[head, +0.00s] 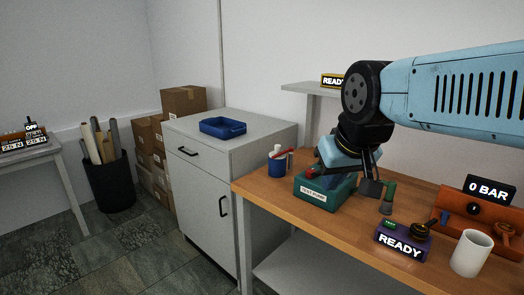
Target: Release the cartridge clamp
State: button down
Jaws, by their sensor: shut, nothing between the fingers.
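I cannot tell for sure which part is the cartridge clamp. A teal box with a white label (313,194) stands on the wooden bench, with red and blue parts at its top partly hidden by my wrist. My gripper (371,187) is shut and empty, pointing down just right of the teal box; whether it touches anything is unclear. A purple unit reading READY (400,248) with a dark round knob stands at the bench front. An orange unit reading 0 BAR (468,207) with small handles stands at the right.
A small green-topped item (388,198) stands close right of my gripper. A white mug (471,254) stands at the front right, a blue-and-white cup (277,163) at the bench's left end. A grey cabinet (205,185) with a blue tray (222,127) stands left of the bench.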

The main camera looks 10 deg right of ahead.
aim_at(290, 148)
jog(key=z, duration=0.1)
jog(key=i, duration=0.95)
jog(key=u, duration=0.1)
